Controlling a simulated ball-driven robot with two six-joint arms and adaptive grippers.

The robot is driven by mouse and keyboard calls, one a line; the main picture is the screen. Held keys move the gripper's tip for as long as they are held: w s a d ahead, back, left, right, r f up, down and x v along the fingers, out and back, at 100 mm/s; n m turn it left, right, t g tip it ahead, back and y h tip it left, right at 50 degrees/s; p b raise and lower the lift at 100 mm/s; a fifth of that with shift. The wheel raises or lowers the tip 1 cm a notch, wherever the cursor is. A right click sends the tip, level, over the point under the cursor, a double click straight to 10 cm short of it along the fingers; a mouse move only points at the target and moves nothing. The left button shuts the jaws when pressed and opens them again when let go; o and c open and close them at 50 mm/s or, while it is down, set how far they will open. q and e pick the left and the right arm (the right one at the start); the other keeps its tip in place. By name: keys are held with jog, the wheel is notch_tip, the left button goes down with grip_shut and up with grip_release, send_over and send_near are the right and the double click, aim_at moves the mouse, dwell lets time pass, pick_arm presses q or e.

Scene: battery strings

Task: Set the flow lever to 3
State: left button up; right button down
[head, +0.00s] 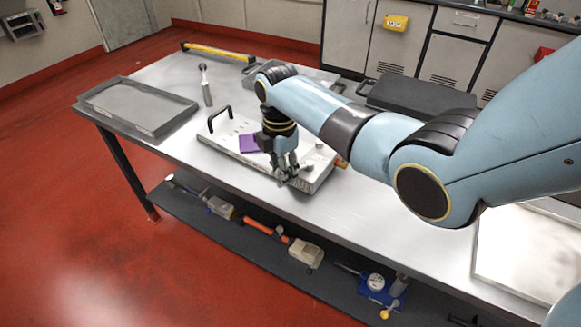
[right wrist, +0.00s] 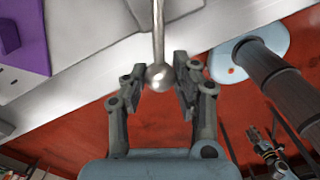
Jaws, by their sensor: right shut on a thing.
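The flow lever shows in the right wrist view as a thin metal rod with a round ball end (right wrist: 159,77). My right gripper (right wrist: 161,84) is shut on the lever's ball end, one finger on each side. In the head view, my right gripper (head: 289,178) is at the front edge of a pale metal box (head: 222,138) with a black handle; the lever is mostly hidden behind the fingers there. A purple block (head: 249,143) sits on the box top beside the gripper. I cannot read any scale numbers.
A shallow grey tray (head: 137,128) lies at the table's left end, with an upright metal tool (head: 206,88) beside it. A yellow bar (head: 217,52) lies at the back. A dark case (head: 420,103) is behind my right arm. Several tools lie on the lower shelf (head: 265,256).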

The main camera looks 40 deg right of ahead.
jog(key=shift+s+n+p, duration=0.7)
jog(key=shift+n+p, duration=0.2)
jog(key=shift+p, duration=0.05)
jog(key=shift+s+n, duration=0.2)
jog(key=shift+n, duration=0.1)
jog(key=shift+s+p, duration=0.1)
jog(key=shift+p, duration=0.25)
jog(key=shift+s+d+n+p, duration=0.25)
jog(key=shift+s+n+p, duration=0.45)
jog(key=shift+n, duration=0.3)
jog(key=shift+s+n+p, duration=0.1)
jog(key=shift+n+p, duration=0.2)
jog(key=shift+d, duration=0.1)
